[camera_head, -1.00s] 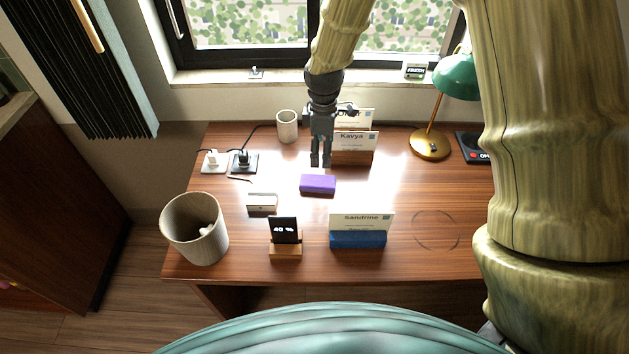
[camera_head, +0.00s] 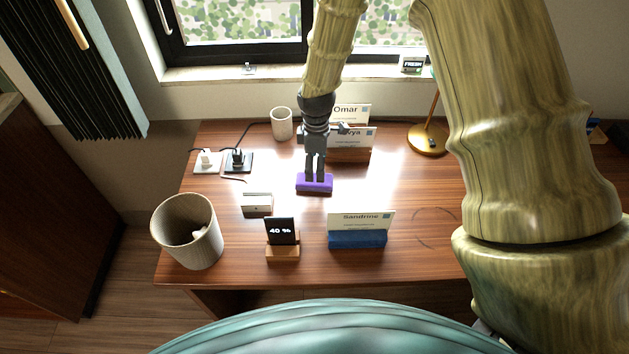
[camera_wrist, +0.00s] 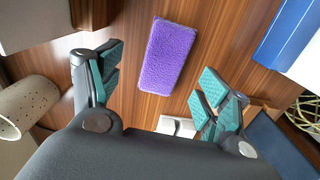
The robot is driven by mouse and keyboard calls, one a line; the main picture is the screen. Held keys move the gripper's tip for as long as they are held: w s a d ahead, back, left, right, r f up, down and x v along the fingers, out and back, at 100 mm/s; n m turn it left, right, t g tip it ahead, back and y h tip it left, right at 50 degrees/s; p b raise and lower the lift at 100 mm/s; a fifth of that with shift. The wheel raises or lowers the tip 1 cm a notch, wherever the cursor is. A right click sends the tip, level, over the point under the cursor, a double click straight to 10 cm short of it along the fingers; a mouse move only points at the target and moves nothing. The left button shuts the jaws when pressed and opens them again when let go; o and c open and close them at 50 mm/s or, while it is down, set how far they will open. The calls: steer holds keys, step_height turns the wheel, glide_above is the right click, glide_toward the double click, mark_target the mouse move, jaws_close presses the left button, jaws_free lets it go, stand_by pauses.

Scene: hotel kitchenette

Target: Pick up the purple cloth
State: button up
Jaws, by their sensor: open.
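The purple cloth (camera_head: 314,187) is a small folded block lying flat on the wooden desk. In the wrist view the cloth (camera_wrist: 168,56) lies beyond and between my spread fingers, with desk showing around it. My gripper (camera_head: 315,176) is over the cloth in the head view, its fingers pointing down and overlapping the cloth's far part. In the wrist view my gripper (camera_wrist: 158,88) is open, with teal pads apart and nothing between them. I cannot tell the exact height of the fingertips above the cloth.
A white box (camera_head: 257,203), a phone on a stand (camera_head: 282,233) and the Sandrine card in its blue holder (camera_head: 357,236) stand nearer. More name cards (camera_head: 352,140) and a cup (camera_head: 281,124) are behind. A bin (camera_head: 187,232) stands at left.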

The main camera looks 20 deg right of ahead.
mark_target(315, 178)
steer(key=shift+s+a+f+p, duration=0.2)
steer(key=shift+f+p, duration=0.2)
steer(key=shift+f, duration=0.5)
steer(key=shift+s+a+f+p, duration=0.15)
steer(key=shift+f+p, duration=0.2)
steer(key=shift+f, duration=0.55)
steer(key=shift+w+f, duration=0.1)
steer(key=shift+f, duration=0.7)
steer(key=c, duration=1.1)
steer(key=shift+r, duration=0.1)
step_height(315, 178, up, 10)
steer(key=b, duration=0.2)
